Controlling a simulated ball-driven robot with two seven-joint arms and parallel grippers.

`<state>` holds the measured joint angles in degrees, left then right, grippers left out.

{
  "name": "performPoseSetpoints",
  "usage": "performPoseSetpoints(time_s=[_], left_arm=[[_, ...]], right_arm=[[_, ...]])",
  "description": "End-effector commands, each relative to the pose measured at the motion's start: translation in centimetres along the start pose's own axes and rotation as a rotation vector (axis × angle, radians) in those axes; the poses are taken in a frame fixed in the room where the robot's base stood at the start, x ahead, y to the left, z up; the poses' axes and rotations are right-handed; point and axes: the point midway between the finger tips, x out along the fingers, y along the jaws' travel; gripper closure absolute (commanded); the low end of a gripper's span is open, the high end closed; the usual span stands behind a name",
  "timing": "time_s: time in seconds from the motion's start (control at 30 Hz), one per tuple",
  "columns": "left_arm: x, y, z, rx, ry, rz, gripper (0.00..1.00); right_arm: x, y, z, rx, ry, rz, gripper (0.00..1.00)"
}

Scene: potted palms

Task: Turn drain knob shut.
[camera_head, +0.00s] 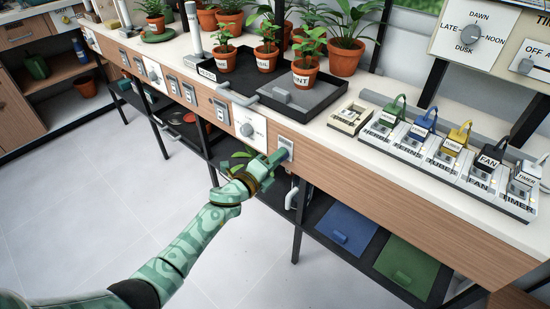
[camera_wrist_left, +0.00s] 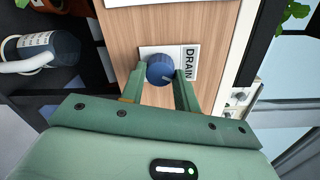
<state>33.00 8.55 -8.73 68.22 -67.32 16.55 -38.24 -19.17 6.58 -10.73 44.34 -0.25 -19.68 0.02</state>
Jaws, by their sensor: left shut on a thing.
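The drain knob (camera_wrist_left: 160,69) is round and blue with a pale pointer line. It sits on a white plate (camera_wrist_left: 190,62) lettered DRAIN on the wooden bench front, and the lettering runs sideways in the left wrist view. My left gripper (camera_wrist_left: 160,84) has one finger on each side of the knob and is shut on it. In the head view my left gripper (camera_head: 275,158) reaches the bench front below the black tray, and its fingers hide the knob. My right gripper is in neither view.
A grey knob (camera_head: 247,130) on a white plate is just left of my gripper. The black tray (camera_head: 318,106) with potted plants is above. A row of labelled switches (camera_head: 450,160) stands at right. Blue (camera_head: 346,225) and green (camera_head: 406,268) panels lie below. The floor (camera_head: 90,200) is clear.

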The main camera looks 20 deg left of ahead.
Motion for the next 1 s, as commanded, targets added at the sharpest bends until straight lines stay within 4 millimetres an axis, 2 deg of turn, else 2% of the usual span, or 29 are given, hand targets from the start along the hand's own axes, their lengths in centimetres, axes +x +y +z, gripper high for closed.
performPoseSetpoints(time_s=[0.5,1.0], left_arm=[[-0.1,0.0,0.2,-0.390,0.017,0.007,0.92],[-0.1,0.2,0.1,-0.503,0.023,0.009,0.92]], right_arm=[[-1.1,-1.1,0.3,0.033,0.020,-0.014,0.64],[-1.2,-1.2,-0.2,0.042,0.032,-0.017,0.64]])
